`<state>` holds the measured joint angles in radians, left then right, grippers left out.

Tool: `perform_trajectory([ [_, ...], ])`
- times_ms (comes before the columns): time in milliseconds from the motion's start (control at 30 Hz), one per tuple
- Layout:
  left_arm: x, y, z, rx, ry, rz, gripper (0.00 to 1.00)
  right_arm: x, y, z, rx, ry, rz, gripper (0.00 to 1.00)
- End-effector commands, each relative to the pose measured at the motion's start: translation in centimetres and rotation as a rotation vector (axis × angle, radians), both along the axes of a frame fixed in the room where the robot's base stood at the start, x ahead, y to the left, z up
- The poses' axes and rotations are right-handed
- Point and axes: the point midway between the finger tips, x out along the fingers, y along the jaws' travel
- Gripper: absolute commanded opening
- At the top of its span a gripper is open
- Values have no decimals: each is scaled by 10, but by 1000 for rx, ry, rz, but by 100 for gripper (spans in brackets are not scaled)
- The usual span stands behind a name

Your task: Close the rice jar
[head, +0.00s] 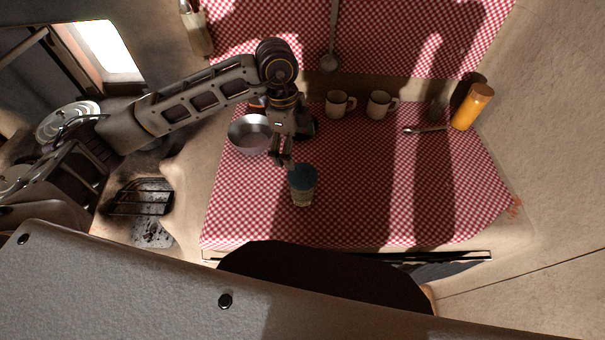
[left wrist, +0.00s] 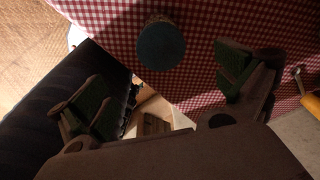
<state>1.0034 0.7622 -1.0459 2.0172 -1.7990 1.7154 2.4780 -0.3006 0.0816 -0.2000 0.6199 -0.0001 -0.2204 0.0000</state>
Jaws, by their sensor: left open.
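The rice jar (head: 303,192) stands on the red checked cloth, with a blue lid (head: 302,174) on its top. In the left wrist view the lid (left wrist: 161,45) shows from above as a blue disc, ahead of the fingers and between them. I cannot tell whether the lid is seated fully. My left gripper (head: 283,158) is just behind and left of the jar in the head view. In the left wrist view its two green-padded fingers (left wrist: 166,92) are wide apart with nothing between the tips. My right gripper is in neither view.
A metal bowl (head: 247,135) sits left of my left gripper. Two mugs, one (head: 337,105) left of the other (head: 379,105), stand at the back. A spoon (head: 424,130) and an orange-yellow bottle (head: 472,107) are at the right. The cloth (head: 390,190) right of the jar is clear.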

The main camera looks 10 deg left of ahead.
Motion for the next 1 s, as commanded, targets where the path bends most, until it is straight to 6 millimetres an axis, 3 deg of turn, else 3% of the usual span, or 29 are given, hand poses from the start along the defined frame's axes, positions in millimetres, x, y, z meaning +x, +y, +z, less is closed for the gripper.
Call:
perform_trajectory([
  [400,-2,-7,-47,0,1,1,100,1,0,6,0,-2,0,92],
  [1000,-2,-9,-58,0,3,0,100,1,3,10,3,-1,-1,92],
])
